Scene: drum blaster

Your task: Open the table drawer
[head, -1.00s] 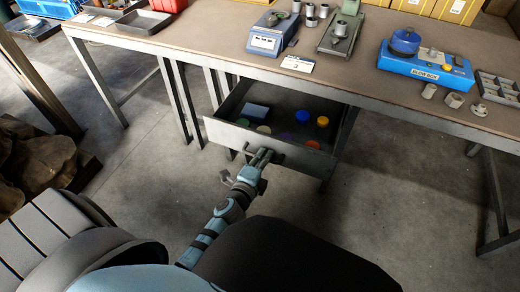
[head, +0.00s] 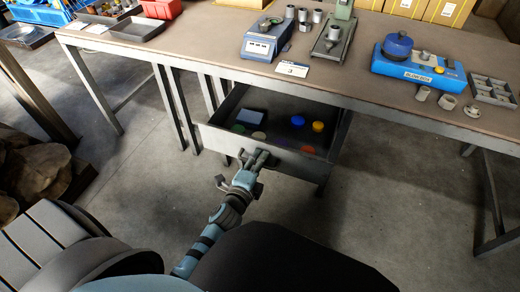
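The table drawer (head: 220,139) is pulled out from under the workbench, and its inside is visible. Its grey front panel faces me, with the handle partly hidden behind my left gripper. My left gripper (head: 256,158) is at the middle of the drawer front, with its fingers around the handle. It appears shut on the handle, though the exact contact is small and dark. My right gripper is not in view.
The drawer holds a blue cap (head: 297,121), a yellow cap (head: 318,126) and several other small items. The workbench (head: 215,45) carries a scale (head: 258,44), a blue box (head: 405,68) and metal parts. The concrete floor (head: 400,200) at right is clear.

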